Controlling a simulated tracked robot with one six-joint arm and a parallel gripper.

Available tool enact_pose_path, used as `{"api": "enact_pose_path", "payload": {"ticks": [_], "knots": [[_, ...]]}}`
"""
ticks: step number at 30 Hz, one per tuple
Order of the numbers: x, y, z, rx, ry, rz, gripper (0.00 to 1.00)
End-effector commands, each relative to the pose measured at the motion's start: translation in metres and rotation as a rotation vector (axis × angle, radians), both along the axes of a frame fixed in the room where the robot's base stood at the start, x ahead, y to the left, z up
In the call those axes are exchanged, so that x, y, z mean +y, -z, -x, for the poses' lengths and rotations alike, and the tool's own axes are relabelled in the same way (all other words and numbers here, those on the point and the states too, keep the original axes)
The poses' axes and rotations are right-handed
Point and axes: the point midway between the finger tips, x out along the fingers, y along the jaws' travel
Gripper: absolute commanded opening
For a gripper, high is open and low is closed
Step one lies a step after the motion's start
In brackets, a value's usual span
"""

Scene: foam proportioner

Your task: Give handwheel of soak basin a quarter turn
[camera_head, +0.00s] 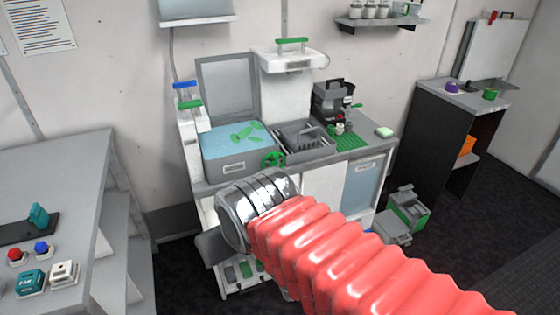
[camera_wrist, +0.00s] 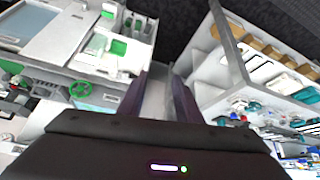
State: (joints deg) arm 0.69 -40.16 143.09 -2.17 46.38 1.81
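The soak basin (camera_head: 240,166) is a grey tub of blue water with green pieces in it, at the left of the white workbench in the head view. Its green handwheel (camera_head: 272,159) is at the tub's front right corner, just above my silver wrist in the picture. A green wheel also shows in the wrist view (camera_wrist: 82,89), left of my fingers. My gripper (camera_wrist: 163,78) has its two dark fingers apart with nothing between them, and they are clear of the wheel. In the head view my arm hides most of the gripper and part of the bench front.
Right of the basin stand a grey rack (camera_head: 305,142), a dark machine (camera_head: 333,100) and a green mat (camera_head: 346,139). A grey table (camera_head: 62,185) with buttons is at left. A grey-green box (camera_head: 408,208) stands on the floor at right. Open floor lies between table and bench.

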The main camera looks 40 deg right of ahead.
Motion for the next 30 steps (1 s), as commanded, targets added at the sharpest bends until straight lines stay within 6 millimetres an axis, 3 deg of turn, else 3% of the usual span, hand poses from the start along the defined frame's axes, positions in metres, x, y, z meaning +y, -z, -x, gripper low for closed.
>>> {"api": "enact_pose_path", "payload": {"ticks": [9, 15, 21, 30], "knots": [[-0.065, 0.014, -0.082, -0.16, 0.095, 0.088, 0.31], [-0.111, 0.026, -0.126, -0.271, 0.131, 0.142, 0.31], [-0.155, 0.04, -0.16, -0.381, 0.153, 0.184, 0.31], [-0.212, 0.066, -0.191, -0.546, 0.159, 0.216, 0.31]]}}
